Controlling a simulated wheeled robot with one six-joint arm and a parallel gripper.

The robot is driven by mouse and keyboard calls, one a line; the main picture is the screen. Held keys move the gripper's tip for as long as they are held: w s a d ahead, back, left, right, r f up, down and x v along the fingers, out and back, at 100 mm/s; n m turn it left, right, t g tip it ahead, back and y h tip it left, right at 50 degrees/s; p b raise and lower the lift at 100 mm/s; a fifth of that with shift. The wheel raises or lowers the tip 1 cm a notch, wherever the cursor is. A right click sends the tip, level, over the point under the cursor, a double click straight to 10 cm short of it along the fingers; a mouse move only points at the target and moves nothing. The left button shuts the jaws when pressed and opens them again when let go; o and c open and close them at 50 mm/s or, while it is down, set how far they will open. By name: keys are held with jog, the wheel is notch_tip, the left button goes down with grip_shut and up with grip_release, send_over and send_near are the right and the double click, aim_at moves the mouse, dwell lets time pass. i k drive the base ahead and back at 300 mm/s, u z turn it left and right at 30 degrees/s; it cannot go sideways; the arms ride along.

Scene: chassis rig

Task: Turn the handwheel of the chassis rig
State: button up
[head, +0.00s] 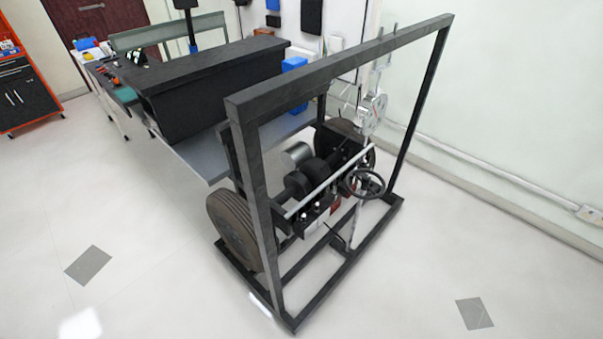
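The chassis rig is a black metal frame (262,180) standing on the floor in the middle of the head view, with a wide ribbed wheel (233,231) at its lower left. The handwheel (379,191) is a small black ring with spokes, mounted low on the right part of the rig, near a pale upright rod. It sits inside the frame opening, in front of the dark axle parts. A silver round part (372,112) is above it. My gripper is not in view.
A grey table (200,158) with a large black box-like part (210,90) stands behind the rig. An orange and black tool cabinet (22,92) is at the far left. The white wall (510,110) runs along the right. The floor in front is clear.

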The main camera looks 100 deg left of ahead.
aim_at(366, 180)
jog(key=u, duration=2)
jog(key=i, duration=2.55)
jog(key=u, duration=3.15)
